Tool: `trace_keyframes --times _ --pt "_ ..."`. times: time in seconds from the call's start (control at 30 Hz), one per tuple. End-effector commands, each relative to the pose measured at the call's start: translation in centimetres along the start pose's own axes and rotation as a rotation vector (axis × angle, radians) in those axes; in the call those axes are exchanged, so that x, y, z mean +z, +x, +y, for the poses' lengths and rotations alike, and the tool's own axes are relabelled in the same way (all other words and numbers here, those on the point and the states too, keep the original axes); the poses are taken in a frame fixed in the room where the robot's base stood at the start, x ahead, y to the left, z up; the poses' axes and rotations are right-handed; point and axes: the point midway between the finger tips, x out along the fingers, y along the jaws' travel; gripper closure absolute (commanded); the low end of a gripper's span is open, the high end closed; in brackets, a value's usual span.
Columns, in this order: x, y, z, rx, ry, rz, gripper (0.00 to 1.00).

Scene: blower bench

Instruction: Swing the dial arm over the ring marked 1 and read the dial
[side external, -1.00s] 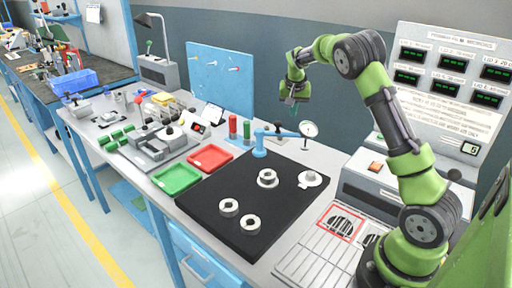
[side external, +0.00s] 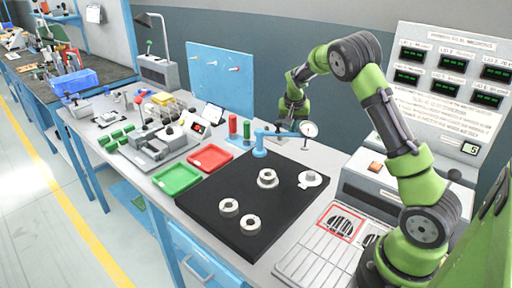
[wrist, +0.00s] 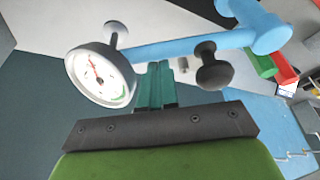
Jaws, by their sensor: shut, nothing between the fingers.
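The dial arm (side external: 282,133) is a blue bar on a blue post (side external: 259,145) at the back edge of the black mat (side external: 205,197). It carries a round white dial (side external: 309,129) at its right end. In the wrist view the dial (wrist: 101,75) has a red needle pointing up and a green band; its figures are unreadable. A dark knob (wrist: 214,66) sits on the bar (wrist: 175,47). My gripper (wrist: 157,68) is shut and empty, its teal fingertips close to the bar between dial and knob; contact is unclear. Metal rings (side external: 267,178), (side external: 228,207), (side external: 249,224) lie on the mat; no numbers are legible.
A pale round piece (side external: 310,179) sits at the mat's right. Green (side external: 175,179) and red (side external: 209,158) trays lie left of the mat. Red and green cylinders (side external: 233,125) stand behind. Mat space between the rings is clear.

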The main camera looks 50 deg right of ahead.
Motion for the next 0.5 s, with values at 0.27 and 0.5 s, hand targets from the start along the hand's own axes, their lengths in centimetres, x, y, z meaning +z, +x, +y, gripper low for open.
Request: trace_keyframes --times 0.27,0.5 --pt "0.6 -0.2 0.0 0.018 0.049 0.0 1.0" --pt "2.3 -0.8 -0.1 0.071 0.192 -0.001 1.0"
